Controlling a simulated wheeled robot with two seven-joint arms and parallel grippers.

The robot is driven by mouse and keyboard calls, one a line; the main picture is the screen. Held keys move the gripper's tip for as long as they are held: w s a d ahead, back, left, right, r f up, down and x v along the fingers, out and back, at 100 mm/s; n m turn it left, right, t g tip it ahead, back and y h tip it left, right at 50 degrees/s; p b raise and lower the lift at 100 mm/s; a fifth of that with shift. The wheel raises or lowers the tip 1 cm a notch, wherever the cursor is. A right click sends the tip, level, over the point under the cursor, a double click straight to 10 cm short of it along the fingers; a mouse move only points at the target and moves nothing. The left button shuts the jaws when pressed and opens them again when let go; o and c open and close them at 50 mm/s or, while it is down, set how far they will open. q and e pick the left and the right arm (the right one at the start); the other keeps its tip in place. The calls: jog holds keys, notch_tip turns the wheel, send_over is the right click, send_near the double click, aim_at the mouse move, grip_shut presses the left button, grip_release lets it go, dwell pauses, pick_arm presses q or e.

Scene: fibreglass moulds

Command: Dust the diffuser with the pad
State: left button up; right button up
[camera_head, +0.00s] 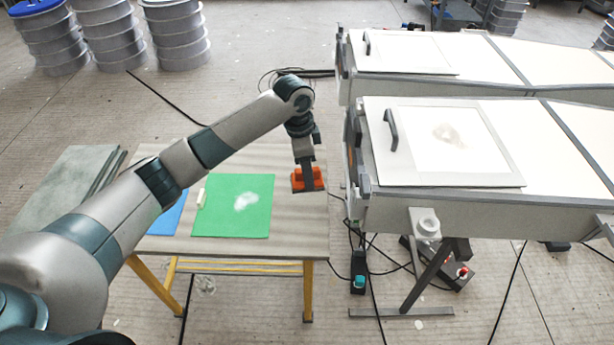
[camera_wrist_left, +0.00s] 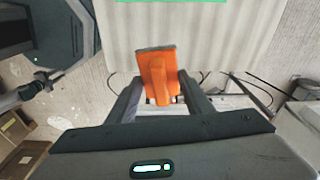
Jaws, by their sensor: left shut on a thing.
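My left gripper (camera_head: 307,177) is shut on an orange pad (camera_head: 298,184) at the right end of the work table. In the left wrist view the orange pad (camera_wrist_left: 155,70) sits between the two fingers (camera_wrist_left: 160,98). I cannot tell whether the pad touches the table. To the right, a pale panel with a dark handle (camera_head: 440,165), which looks like the diffuser, lies on the nearer white bench. It carries a brownish dusty patch (camera_head: 450,135). The pad is apart from it. My right gripper is not in view.
The work table (camera_head: 290,235) holds a green sheet (camera_head: 220,220) with a white smudge, and a blue sheet (camera_head: 168,218). A second white bench (camera_head: 480,55) with a similar panel (camera_head: 410,50) stands behind. Cables lie on the floor between table and benches.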

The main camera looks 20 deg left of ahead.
pick_arm(q)
jog(key=s+a+r+n+y, duration=0.1)
jog(key=s+r+n, duration=1)
jog(key=r+n, duration=0.2)
jog(key=shift+a+r+t, duration=0.4)
jog(key=shift+r, duration=0.5)
jog(key=shift+s+r, duration=0.15)
